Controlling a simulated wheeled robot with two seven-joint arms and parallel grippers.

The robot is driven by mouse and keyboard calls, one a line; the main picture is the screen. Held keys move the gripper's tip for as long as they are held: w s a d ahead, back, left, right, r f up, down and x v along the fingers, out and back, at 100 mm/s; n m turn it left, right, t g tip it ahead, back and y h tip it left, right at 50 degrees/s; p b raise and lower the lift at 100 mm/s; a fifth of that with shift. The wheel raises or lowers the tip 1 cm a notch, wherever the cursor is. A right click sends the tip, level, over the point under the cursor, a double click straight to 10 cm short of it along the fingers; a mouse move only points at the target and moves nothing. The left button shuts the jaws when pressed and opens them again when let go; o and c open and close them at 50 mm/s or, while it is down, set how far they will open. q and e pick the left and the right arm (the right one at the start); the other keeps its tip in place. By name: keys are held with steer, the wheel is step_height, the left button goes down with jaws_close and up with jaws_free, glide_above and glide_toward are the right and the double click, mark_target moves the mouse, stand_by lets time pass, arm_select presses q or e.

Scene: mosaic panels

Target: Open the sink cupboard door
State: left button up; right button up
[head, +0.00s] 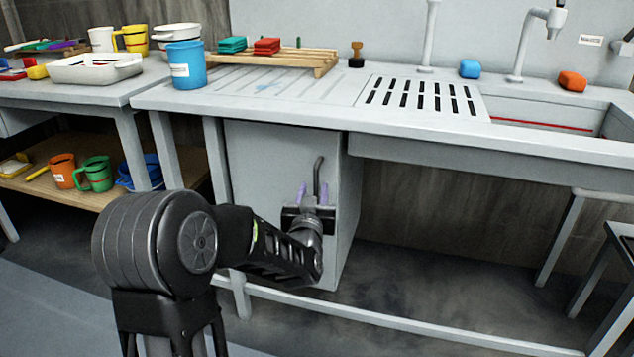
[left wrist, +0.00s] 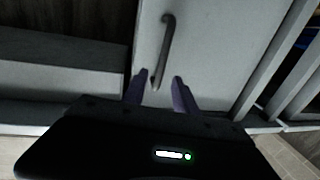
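The sink cupboard door (head: 270,155) is a plain grey panel under the counter and looks shut. Its dark bar handle (head: 318,172) stands upright near the door's right edge. In the left wrist view the door (left wrist: 215,50) fills the middle, with the handle (left wrist: 166,45) left of centre. My left gripper (head: 312,193) is in front of the door at the handle's lower part. Its two purple fingers (left wrist: 159,88) are apart, and the handle's lower end shows between them. I cannot tell whether they touch it. My right gripper is not in view.
The counter edge (head: 420,140) overhangs the cupboard. A table leg (head: 217,165) stands left of the door and a low rail (head: 400,322) runs in front near the floor. A shelf with mugs (head: 95,174) is at left. Open space lies under the sink.

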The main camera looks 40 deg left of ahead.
mark_target(316, 181)
arm_select(q)
steer(key=b+x, duration=0.1)
steer(key=x, duration=0.4)
steer(key=shift+w+a, duration=0.2)
steer(key=shift+w, duration=0.15)
steer(key=shift+c, duration=0.4)
jaws_close()
stand_by(0.7)
